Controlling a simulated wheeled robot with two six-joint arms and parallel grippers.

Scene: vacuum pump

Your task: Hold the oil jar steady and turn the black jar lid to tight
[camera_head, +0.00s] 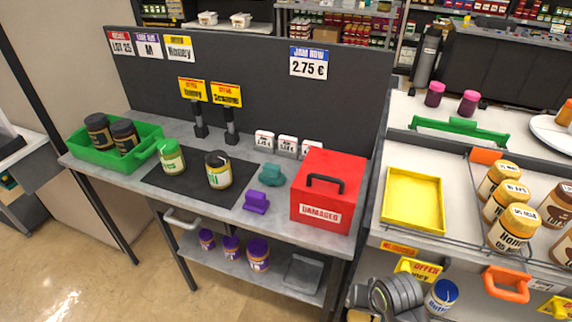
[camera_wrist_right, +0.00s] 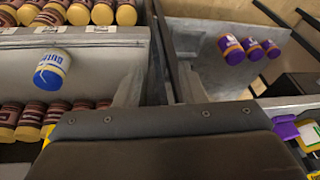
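A jar with a black lid (camera_head: 218,170) and a pale label stands upright on the dark mat (camera_head: 185,196) on the grey table. Its lid sits on top; I cannot tell how tight it is. A green-lidded jar (camera_head: 171,158) stands to its left on the same mat. Part of my right arm shows at the bottom of the head view, far from the mat. In the right wrist view my right gripper (camera_wrist_right: 160,85) has its two fingers apart with nothing between them. My left gripper is in neither view.
A green crate (camera_head: 95,152) with two dark-lidded jars stands at the table's left. A red "DAMAGED" box (camera_head: 327,190), teal clamp (camera_head: 271,174) and purple clamp (camera_head: 257,202) are on the right. Sign stands (camera_head: 231,128) rise behind the mat. A blue-lidded jar (camera_head: 441,297) is near my right arm.

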